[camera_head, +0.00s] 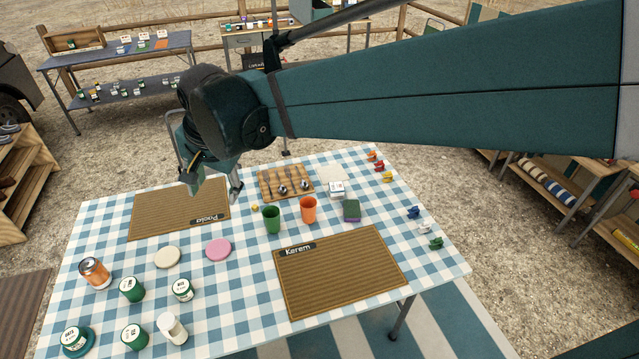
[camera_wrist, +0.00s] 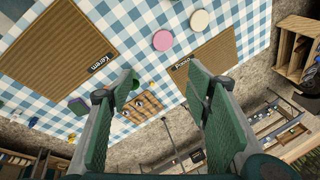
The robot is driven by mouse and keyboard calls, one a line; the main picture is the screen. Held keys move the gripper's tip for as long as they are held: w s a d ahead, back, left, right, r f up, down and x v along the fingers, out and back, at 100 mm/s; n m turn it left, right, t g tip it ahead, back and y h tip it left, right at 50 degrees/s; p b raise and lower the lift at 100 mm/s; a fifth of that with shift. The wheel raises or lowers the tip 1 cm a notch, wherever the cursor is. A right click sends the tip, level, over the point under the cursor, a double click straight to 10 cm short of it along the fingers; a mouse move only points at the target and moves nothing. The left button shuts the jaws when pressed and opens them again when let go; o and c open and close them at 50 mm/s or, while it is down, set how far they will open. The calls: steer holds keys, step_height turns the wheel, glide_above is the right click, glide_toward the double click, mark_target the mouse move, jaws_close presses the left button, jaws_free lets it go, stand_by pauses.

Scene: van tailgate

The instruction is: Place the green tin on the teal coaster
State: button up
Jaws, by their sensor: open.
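Several green tins with white labelled tops stand at the front left of the checked table in the head view: one (camera_head: 132,289) behind, one (camera_head: 134,337) at the front, and a shorter, paler one (camera_head: 183,290) to the right. The teal coaster (camera_head: 90,346) lies at the front left corner, and a round green item with a white label (camera_head: 74,337) appears to sit on it. My gripper (camera_head: 215,194) is open and empty above the far mat, away from the tins. The wrist view shows its fingers (camera_wrist: 163,85) apart with nothing between them; no tins show there.
A cream coaster (camera_head: 167,257) and a pink coaster (camera_head: 218,250) lie mid-left. An orange can (camera_head: 95,273) and a white bottle (camera_head: 172,328) stand near the tins. Green (camera_head: 271,219) and orange (camera_head: 308,210) cups stand mid-table. The near mat (camera_head: 342,272) is bare.

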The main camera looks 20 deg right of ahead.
steer(key=s+d+f+n+t, duration=0.1)
steer(key=s+d+n, duration=0.1)
steer(key=s+d, duration=0.3)
steer(key=s+d+f+n+t+h, duration=0.1)
steer(key=s+d, duration=0.5)
steer(key=d, duration=0.6)
steer(key=s+d+f+n+t, duration=0.1)
steer(key=s+d+n, duration=0.2)
steer(key=s+d, duration=0.3)
steer(key=d, duration=0.3)
steer(key=shift+s+d+f+n+t+h, duration=0.15)
steer(key=shift+s+d+n+t+h, duration=0.1)
steer(key=shift+d+n+t+h, duration=0.1)
